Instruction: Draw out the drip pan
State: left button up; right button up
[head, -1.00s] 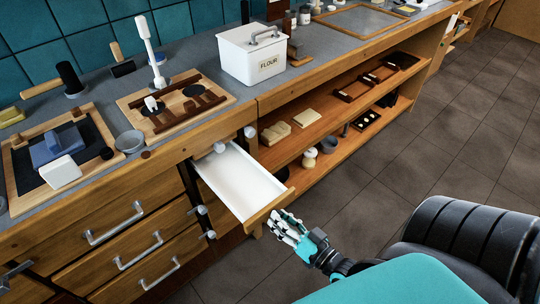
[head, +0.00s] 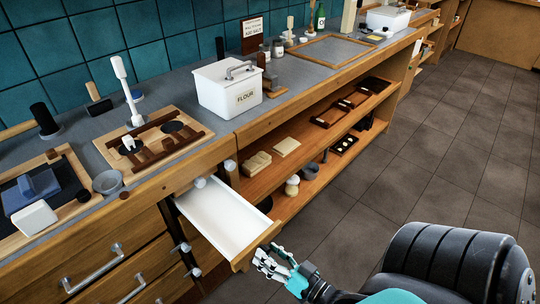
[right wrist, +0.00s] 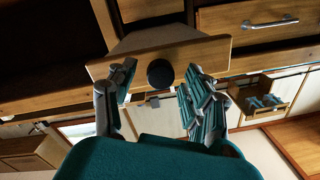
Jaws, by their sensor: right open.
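The drip pan (head: 225,217) is a white shallow tray with a wooden front (head: 257,245). It stands well out from under the counter, in the head view. My right gripper (head: 265,256) is just outside that wooden front. In the right wrist view, the front board (right wrist: 205,54) carries a dark round knob (right wrist: 160,73). The open fingers of my right gripper (right wrist: 156,82) are on either side of the knob, with gaps visible between them and it. My left gripper is not in view.
A white flour box (head: 228,90) and a wooden board with a white-handled tool (head: 127,88) stand on the counter. Closed wooden drawers (head: 100,270) are left of the pan. An open shelf (head: 262,178) with small items is right of it. The tiled floor (head: 440,150) is clear.

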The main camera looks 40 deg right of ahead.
jog(key=s+d, duration=0.1)
jog(key=s, duration=1)
jog(key=shift+s+d, duration=0.25)
jog(key=shift+s, duration=0.15)
jog(key=shift+f, duration=0.1)
